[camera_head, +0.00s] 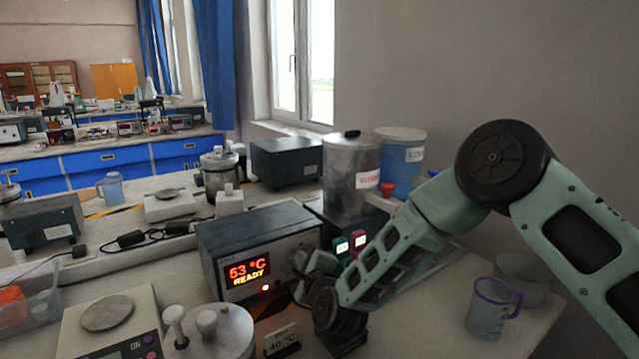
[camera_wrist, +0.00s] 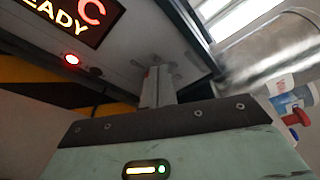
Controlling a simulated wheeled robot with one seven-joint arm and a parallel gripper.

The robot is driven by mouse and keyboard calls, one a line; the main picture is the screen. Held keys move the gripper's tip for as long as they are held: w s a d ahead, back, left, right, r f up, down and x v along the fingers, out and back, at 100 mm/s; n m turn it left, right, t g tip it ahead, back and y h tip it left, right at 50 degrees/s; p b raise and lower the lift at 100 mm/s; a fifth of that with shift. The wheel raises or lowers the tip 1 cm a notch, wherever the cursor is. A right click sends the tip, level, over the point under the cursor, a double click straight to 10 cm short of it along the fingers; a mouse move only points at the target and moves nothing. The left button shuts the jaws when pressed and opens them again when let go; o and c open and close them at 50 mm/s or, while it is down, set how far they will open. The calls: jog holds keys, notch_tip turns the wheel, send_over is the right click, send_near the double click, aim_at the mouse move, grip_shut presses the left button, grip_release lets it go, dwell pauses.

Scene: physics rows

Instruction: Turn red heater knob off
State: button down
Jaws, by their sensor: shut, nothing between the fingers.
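A red lamp (camera_head: 265,287) glows below the display; the lamp also shows in the wrist view (camera_wrist: 71,60). My gripper (camera_head: 303,262) is at the right part of this front panel. In the wrist view, my gripper's closed grey fingers (camera_wrist: 160,82) point at the panel and hold nothing. A knob at their tips is hidden or cannot be made out, and I cannot tell whether they touch it. No red knob shows clearly on this panel.
A steel vessel (camera_head: 352,178) and a blue container (camera_head: 400,160) stand behind. Green (camera_head: 342,246) and red (camera_head: 358,241) lit parts are behind my gripper. A stirred pot (camera_head: 215,335) and a card reading 40 °C (camera_head: 282,341) are in front. A purple-rimmed jug (camera_head: 490,315) stands right.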

jog(key=shift+w+d+f+b, duration=0.1)
jog(key=shift+d+f+b, duration=0.05)
jog(key=shift+f+b, duration=0.2)
dwell(0.7)
jog(key=shift+s+a+f+b, duration=0.15)
jog(key=shift+f+b, duration=0.25)
jog(key=shift+b, duration=0.7)
jog(key=shift+s+a+f+b, duration=0.15)
jog(key=shift+f+b, duration=0.2)
jog(key=shift+b, duration=0.75)
jog(key=shift+w+f+b, duration=0.1)
jog(key=shift+f+b, duration=0.1)
jog(key=shift+b, duration=0.4)
jog(key=b+v, duration=0.1)
jog(key=v, duration=0.5)
jog(key=shift+f, duration=0.2)
dwell(0.3)
